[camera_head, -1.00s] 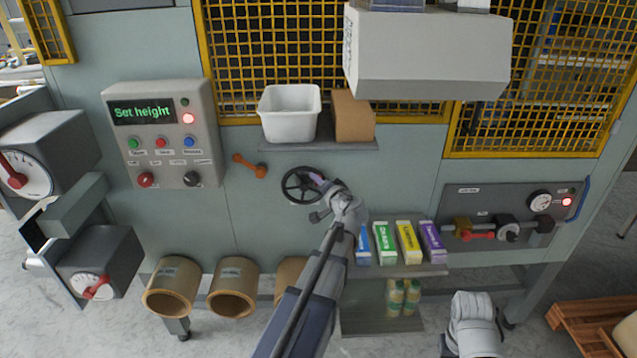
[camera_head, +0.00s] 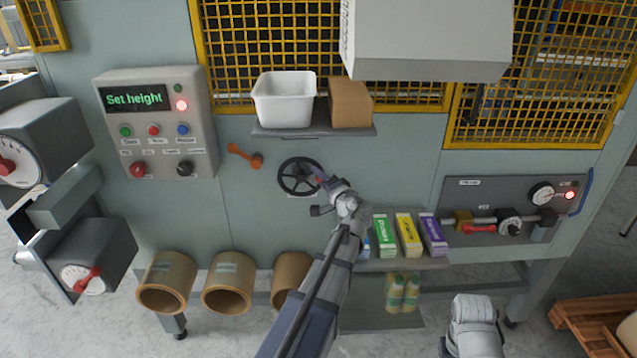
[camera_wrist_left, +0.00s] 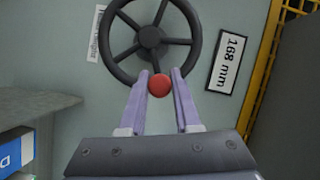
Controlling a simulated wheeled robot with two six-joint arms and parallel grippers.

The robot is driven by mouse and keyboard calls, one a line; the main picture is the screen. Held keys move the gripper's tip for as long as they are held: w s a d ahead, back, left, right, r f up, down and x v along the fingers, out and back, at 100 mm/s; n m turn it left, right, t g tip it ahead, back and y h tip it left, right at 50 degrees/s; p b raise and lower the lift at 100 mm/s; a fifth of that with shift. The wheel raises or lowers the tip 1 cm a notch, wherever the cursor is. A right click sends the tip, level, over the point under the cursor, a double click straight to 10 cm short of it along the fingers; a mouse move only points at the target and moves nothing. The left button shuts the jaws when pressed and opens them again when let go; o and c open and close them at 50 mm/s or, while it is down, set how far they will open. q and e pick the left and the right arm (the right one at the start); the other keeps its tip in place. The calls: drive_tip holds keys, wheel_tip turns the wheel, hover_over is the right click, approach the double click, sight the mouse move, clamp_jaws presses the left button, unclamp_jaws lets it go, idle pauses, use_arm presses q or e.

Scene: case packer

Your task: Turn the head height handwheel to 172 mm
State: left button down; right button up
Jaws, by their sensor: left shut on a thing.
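The head height handwheel (camera_head: 283,178) is a black spoked wheel on the pale green machine front. It also shows in the left wrist view (camera_wrist_left: 195,42), with a red knob (camera_wrist_left: 159,85) at its lower rim. A white label beside it (camera_wrist_left: 229,60) reads 168 mm. My left gripper (camera_head: 321,179) is at the right side of the wheel in the head view. In the wrist view its lilac fingers (camera_wrist_left: 161,76) are shut on the red knob, one on each side. My right gripper is out of view.
A control box (camera_head: 155,122) with the screen text "Set height" is at left. A shelf above the wheel holds a white bin (camera_head: 284,101) and a brown box (camera_head: 350,103). An orange lever (camera_head: 245,156) is left of the wheel. Coloured cartons (camera_head: 408,234) stand at lower right.

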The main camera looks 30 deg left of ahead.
use_arm(q)
drive_tip(key=shift+w+d+f+m+t+y+b, duration=0.1)
drive_tip(key=shift+f+m+t+y+b, duration=0.4)
drive_tip(key=shift+m+b, duration=0.8)
drive_tip(key=shift+d+f+m+t+y+b, duration=0.2)
drive_tip(key=shift+f+m+b, duration=0.7)
drive_tip(key=shift+b, duration=0.65)
drive_tip(key=shift+w+a+f+m+t+y+b, duration=0.1)
drive_tip(key=shift+f+m+t+y+b, duration=0.4)
drive_tip(key=shift+m+b, duration=0.8)
drive_tip(key=shift+f, duration=0.1)
drive_tip(key=c, duration=0.6)
unclamp_jaws()
drive_tip(key=shift+s+d, duration=0.1)
drive_tip(key=b+v, duration=0.1)
drive_tip(key=v, duration=0.6)
drive_tip(key=shift+s+d+b, duration=0.2)
drive_tip(key=shift+d+b, duration=0.1)
